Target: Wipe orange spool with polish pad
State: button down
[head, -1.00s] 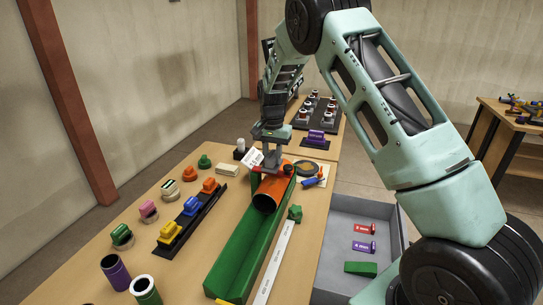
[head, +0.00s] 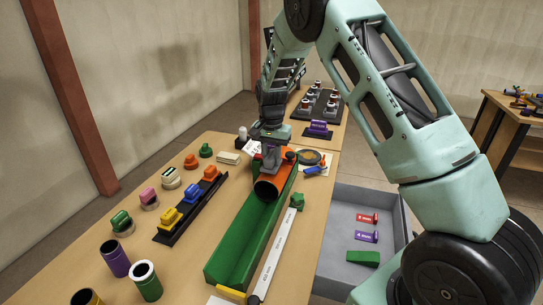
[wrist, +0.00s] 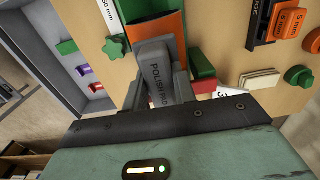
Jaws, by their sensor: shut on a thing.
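The orange spool (head: 282,178) is an orange pipe lying in the far end of the long green trough (head: 231,262). Its dark open end faces the near side. My gripper (head: 270,167) is shut on the dark grey polish pad (wrist: 157,82), whose label reads "POLISH PAD". In the head view the gripper is low over the spool and hides part of it, and the pad is mostly hidden. In the wrist view the orange spool (wrist: 156,27) shows just beyond the pad's end. I cannot tell whether the pad touches it.
A white ruler strip (head: 274,252) and a green knob (head: 297,201) lie right of the trough. A black rack (head: 163,239) with coloured blocks stands left. Purple (head: 115,259) and green (head: 146,282) pipes stand upright in front. A grey bin (head: 351,274) is at right.

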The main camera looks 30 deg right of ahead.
jog(key=shift+f+b, duration=0.45)
jog(key=shift+f, duration=0.25)
jog(key=shift+w+d, duration=0.1)
jog(key=shift+d, duration=0.05)
